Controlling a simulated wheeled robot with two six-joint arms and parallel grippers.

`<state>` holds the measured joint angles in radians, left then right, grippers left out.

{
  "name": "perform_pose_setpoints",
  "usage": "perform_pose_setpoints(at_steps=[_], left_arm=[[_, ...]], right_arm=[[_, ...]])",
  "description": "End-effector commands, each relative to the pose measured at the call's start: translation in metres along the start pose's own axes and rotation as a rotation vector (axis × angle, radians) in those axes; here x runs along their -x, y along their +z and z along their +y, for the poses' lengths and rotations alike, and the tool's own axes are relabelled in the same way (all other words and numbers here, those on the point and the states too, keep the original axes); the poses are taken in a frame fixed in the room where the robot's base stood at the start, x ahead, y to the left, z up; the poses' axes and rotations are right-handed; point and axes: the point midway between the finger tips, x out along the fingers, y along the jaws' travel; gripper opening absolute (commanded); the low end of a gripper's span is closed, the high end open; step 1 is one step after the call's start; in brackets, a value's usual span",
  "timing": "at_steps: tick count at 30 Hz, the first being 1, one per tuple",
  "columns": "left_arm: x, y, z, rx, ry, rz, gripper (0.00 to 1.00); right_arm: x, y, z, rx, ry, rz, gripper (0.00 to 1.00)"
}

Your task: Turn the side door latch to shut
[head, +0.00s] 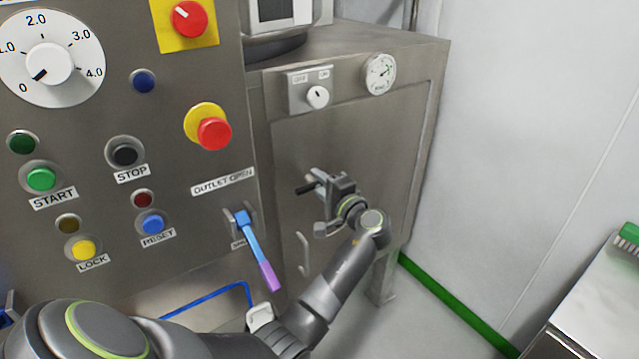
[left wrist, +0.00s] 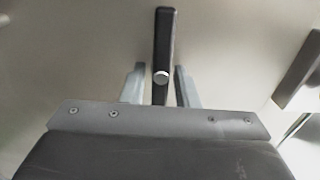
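The side door latch (head: 306,188) is a small dark handle on the grey metal side door (head: 355,135). In the left wrist view the latch (left wrist: 165,40) is a black bar standing nearly upright, with a pale round pivot at its lower part. My left gripper (head: 318,183) is at the latch, seen from behind its arm. In the left wrist view its two grey fingers (left wrist: 159,72) stand apart on either side of the bar, with a visible gap at each side. The gripper partly hides the latch in the head view. My right gripper is not in view.
A blue-purple lever (head: 256,250) sticks out left of the door. A vertical pull handle (head: 303,254) is below the latch. A knob (head: 318,96) and gauge (head: 380,74) are above. A steel bench (head: 590,310) stands right, with open floor between.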

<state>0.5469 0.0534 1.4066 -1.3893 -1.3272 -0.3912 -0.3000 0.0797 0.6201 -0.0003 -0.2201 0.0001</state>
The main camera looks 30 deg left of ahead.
Motion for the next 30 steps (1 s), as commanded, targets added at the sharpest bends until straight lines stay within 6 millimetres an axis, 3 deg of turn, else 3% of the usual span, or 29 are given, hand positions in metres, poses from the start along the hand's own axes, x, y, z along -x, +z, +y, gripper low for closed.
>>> perform_pose_setpoints(at_steps=[3, 14, 21, 30], left_arm=[[0.0, 0.0, 0.0, 0.0, 0.0, 0.0, 0.39], [0.009, 0.0, 0.002, 0.001, 0.002, 0.0, 0.39], [0.054, 0.0, 0.004, 0.002, 0.006, 0.001, 0.39], [0.106, -0.001, 0.003, 0.0, 0.003, 0.001, 0.39]], right_arm=[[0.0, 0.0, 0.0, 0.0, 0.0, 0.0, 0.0], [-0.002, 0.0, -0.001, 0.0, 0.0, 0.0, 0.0], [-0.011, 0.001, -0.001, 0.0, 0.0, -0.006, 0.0], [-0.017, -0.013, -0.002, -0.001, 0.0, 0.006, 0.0]])
